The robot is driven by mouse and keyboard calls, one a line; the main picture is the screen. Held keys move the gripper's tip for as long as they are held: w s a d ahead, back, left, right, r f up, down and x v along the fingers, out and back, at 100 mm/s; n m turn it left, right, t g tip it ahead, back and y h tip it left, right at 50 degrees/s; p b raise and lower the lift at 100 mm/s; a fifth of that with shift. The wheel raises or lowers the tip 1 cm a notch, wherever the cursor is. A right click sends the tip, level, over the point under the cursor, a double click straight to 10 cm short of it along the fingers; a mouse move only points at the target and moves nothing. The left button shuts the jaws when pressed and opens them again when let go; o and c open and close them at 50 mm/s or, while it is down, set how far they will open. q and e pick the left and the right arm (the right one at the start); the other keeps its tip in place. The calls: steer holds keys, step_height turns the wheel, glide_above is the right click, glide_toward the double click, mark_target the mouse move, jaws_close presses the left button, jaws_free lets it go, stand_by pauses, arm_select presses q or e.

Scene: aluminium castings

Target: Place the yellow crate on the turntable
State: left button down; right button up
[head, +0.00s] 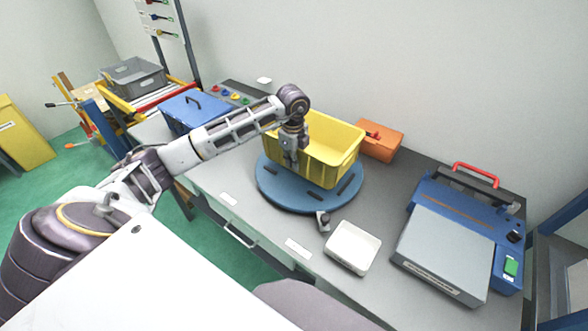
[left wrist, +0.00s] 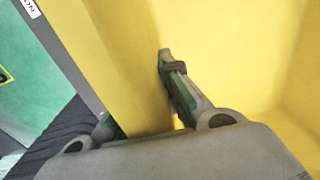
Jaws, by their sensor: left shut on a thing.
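The yellow crate (head: 335,150) is upright over the blue round turntable (head: 285,194) on the grey workbench. I cannot tell whether its base touches the disc or hangs just above it. My left gripper (head: 290,158) points down at the crate's near left wall and is shut on that wall. In the left wrist view the yellow crate (left wrist: 235,50) fills most of the picture, with one finger of my left gripper (left wrist: 160,95) inside it. The other finger is mostly hidden behind the wall. My right gripper is not in view.
A white tray (head: 352,247) sits in front of the turntable. A blue and grey machine (head: 450,245) stands at the right. An orange box (head: 380,143) lies behind the crate. A blue toolbox (head: 193,114) is at the left, and a grey crate (head: 133,76) stands on a rack beyond.

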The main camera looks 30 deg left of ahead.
arm_select(q)
steer(key=shift+f+p, duration=0.3)
steer(key=shift+f, duration=1.5)
steer(key=shift+f, duration=0.15)
steer(key=c, duration=1.6)
jaws_free()
steer(key=shift+s+r+b, duration=0.2)
steer(key=shift+r+b, duration=0.7)
steer(key=shift+r, duration=5.25)
